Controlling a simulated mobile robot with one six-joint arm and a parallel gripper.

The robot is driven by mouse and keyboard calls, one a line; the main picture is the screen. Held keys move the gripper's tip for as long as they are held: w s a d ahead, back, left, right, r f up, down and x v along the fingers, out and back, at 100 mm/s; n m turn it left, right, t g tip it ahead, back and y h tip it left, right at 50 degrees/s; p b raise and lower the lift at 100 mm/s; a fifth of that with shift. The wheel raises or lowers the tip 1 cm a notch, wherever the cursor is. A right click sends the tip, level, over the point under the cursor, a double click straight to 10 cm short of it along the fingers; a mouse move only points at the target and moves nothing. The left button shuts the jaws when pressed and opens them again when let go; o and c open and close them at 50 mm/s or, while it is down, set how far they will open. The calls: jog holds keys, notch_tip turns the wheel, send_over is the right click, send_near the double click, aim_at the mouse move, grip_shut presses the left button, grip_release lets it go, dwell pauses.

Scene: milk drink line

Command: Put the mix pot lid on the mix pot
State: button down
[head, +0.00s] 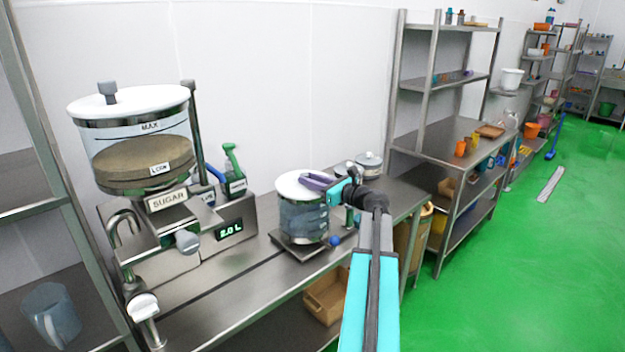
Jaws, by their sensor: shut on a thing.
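The mix pot (303,222), a clear vessel with bluish contents, stands on a dark square base on the steel counter. The white round mix pot lid (291,184) is over its mouth, roughly level. From this angle I cannot tell whether it rests on the rim or hangs just above it. My gripper (333,188) comes in from the right and is shut on the lid's purple handle (316,181). The fingertips and part of the handle are partly hidden by the gripper body.
A small lidded pot (369,163) is close behind my gripper. Steel shelving (440,130) stands to the right.

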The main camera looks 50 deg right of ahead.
jog(key=shift+f, duration=0.15)
jog(key=c, duration=1.5)
grip_release()
jog(key=shift+s, duration=0.1)
jog(key=s+b, duration=0.1)
jog(key=s, duration=0.7)
jog(key=s+r+b, duration=0.1)
jog(key=s, duration=0.2)
jog(key=shift+s+d+b, duration=0.3)
jog(key=shift+s, duration=0.1)
